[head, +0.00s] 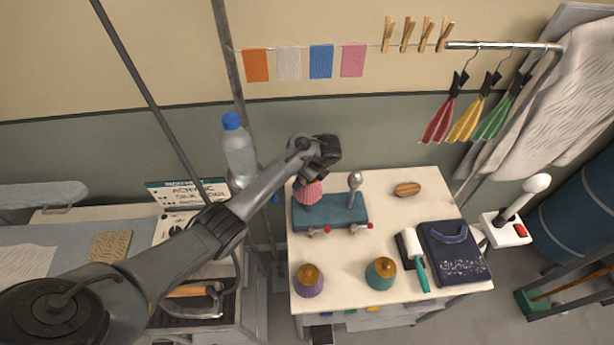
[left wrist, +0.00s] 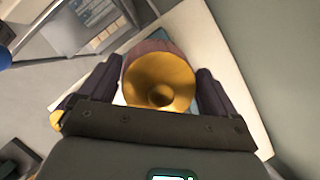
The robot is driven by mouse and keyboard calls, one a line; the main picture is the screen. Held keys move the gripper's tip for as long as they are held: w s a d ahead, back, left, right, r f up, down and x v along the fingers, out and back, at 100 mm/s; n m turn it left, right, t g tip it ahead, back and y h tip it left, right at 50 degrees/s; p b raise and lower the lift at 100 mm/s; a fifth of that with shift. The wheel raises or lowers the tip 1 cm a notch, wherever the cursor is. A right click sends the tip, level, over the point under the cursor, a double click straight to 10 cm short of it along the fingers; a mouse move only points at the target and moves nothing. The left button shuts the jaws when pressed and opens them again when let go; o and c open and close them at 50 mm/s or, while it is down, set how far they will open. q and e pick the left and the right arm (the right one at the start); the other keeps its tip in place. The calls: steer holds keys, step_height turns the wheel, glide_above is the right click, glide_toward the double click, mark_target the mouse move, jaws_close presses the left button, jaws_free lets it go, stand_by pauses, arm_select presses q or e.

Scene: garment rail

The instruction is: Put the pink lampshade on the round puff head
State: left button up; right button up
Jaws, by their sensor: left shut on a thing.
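My left gripper (head: 316,178) reaches in over the back left of the white table and is shut on the pink lampshade (head: 309,194). In the left wrist view the shade's gold top (left wrist: 160,84) sits between the two dark fingers. The shade is over the left part of a teal block (head: 342,217). Whatever stands under it there is mostly hidden, and I cannot tell whether the shade rests on it or hangs above. A silver rounded head (head: 355,180) stands bare on the block's right part. My right gripper is not in view.
A purple shade (head: 309,283) and a teal shade (head: 381,273) stand at the table's front. A brush (head: 414,260), a dark blue cloth (head: 455,252) and a wooden oval (head: 407,189) lie to the right. A white-headed stick (head: 523,197) stands beyond the table.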

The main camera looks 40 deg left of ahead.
arm_select(q)
steer(key=o, duration=0.8)
steer(key=shift+f, duration=0.1)
steer(key=shift+c, duration=0.2)
